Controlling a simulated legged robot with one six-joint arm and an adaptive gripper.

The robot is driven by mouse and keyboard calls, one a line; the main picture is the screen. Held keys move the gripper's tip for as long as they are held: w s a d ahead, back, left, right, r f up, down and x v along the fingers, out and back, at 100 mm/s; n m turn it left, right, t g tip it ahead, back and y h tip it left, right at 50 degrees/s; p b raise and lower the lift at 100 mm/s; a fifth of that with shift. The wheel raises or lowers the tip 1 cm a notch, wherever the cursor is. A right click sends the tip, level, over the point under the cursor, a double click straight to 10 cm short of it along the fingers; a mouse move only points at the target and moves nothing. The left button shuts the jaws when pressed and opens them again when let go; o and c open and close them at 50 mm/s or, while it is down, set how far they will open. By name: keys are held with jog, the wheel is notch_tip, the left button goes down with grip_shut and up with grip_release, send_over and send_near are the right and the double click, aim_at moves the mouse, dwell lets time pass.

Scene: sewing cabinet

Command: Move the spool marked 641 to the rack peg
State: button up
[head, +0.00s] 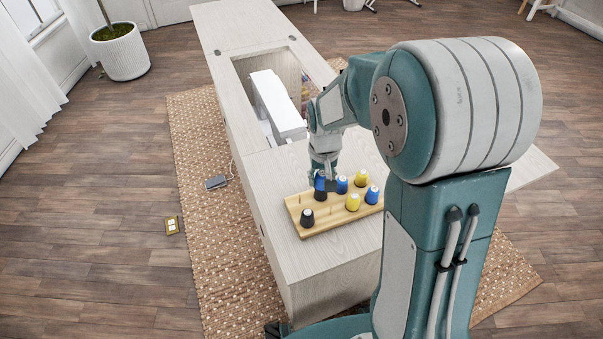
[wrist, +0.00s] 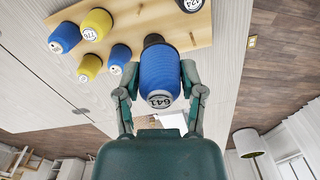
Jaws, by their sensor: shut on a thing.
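The blue spool marked 641 (wrist: 160,82) is between the fingers of my gripper (wrist: 159,72) in the wrist view, its label facing the camera. In the head view this blue spool (head: 319,180) shows at my gripper (head: 326,170), over the left back part of the wooden rack (head: 328,224). A dark spool (head: 320,194) shows just below it, and a dark top (wrist: 153,40) shows behind it in the wrist view. I cannot tell whether the two touch. A bare peg (head: 330,209) stands near the rack's middle; another bare peg (wrist: 193,38) shows in the wrist view.
The rack also holds a black spool (head: 307,219), two yellow spools (head: 353,202) (head: 361,178) and two blue spools (head: 342,185) (head: 372,195). A white sewing machine (head: 275,103) sits in the cabinet opening behind. The cabinet top (head: 262,170) left of the rack is clear.

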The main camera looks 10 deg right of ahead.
jog(key=s+d, duration=0.2)
jog(key=shift+d+f, duration=0.1)
jog(key=shift+d, duration=0.3)
notch_tip(320, 180, down, 4)
jog(key=shift+a+f, duration=0.1)
jog(key=shift+a, duration=0.05)
jog(key=shift+f, duration=2.25)
dwell(0.4)
jog(key=o, duration=0.9)
